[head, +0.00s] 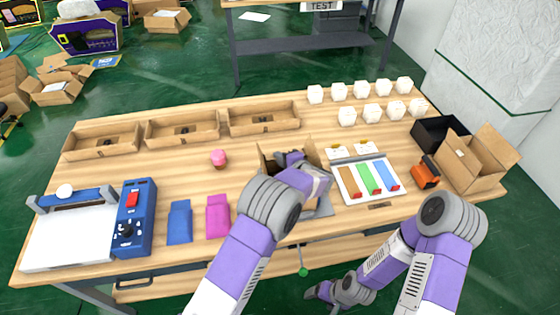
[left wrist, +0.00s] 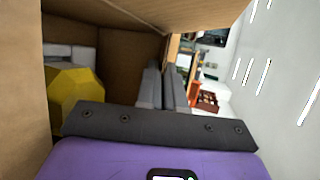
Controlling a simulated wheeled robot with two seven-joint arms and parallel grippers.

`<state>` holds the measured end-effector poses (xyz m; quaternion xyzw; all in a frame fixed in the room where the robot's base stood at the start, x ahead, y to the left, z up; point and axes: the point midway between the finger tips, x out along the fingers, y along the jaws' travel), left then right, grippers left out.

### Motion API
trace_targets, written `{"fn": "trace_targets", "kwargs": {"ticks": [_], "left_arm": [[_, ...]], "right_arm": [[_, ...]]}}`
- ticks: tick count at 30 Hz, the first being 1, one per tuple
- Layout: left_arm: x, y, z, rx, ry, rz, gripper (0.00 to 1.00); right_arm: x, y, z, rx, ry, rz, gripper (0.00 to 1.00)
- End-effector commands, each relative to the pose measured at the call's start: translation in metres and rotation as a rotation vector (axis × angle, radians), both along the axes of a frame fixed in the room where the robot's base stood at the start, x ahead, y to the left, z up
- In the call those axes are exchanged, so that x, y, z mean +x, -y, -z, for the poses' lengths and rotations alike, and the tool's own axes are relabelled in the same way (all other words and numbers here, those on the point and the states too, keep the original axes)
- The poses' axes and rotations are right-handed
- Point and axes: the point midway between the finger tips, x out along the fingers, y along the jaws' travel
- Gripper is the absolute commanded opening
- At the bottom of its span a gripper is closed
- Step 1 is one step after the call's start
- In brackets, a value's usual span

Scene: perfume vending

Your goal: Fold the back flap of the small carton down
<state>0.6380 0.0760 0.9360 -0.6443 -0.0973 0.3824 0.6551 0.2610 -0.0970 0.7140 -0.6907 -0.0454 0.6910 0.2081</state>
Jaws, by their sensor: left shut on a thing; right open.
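The small carton (head: 269,152) stands open near the middle of the table, with brown cardboard sides and a raised flap. My left gripper (head: 284,157) is over its opening and hides much of it. In the left wrist view the gripper's fingers (left wrist: 165,87) are close together at a cardboard edge, shut on the carton, though the gripped part is mostly hidden. Carton walls (left wrist: 115,50) surround the left side of that view, and a yellow object (left wrist: 75,95) shows inside. My right gripper (head: 322,293) is low, in front of the table's front edge, open and empty.
A white tray with coloured bars (head: 345,186) lies right of the carton. A pink round item (head: 219,157) and pink pouch (head: 217,217) are left. Three shallow boxes (head: 183,128) line the back left. Several white cubes (head: 347,116) stand back right. A larger open carton (head: 468,165) stands far right.

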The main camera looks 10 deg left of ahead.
Motion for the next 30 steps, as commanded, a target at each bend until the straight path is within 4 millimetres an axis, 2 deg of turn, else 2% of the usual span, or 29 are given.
{"fn": "trace_targets", "kwargs": {"ticks": [7,8,9,12,22,26,30], "left_arm": [[0.0,0.0,-0.001,0.0,-0.001,0.001,0.0],[0.0,0.0,-0.001,0.0,-0.001,0.001,0.12],[0.0,0.0,-0.001,0.0,-0.001,0.001,0.18],[0.0,0.0,-0.001,0.0,-0.001,0.001,0.29],[0.0,0.0,-0.006,-0.001,0.001,0.001,0.29],[0.0,0.0,-0.025,-0.002,0.003,0.001,0.29],[0.0,0.0,-0.054,-0.003,0.004,0.001,0.29]], "right_arm": [[0.0,0.0,-0.001,0.0,0.001,0.0,0.78],[0.0,0.0,-0.001,0.0,0.001,0.0,0.78],[0.0,0.0,-0.001,0.0,0.0,0.0,0.78],[0.0,0.0,-0.001,0.0,0.001,0.0,0.78],[0.0,0.0,-0.002,0.0,0.0,0.0,0.78],[0.0,0.0,-0.004,0.0,0.0,0.0,0.78],[0.0,0.0,-0.007,0.0,0.0,0.0,0.78]]}}
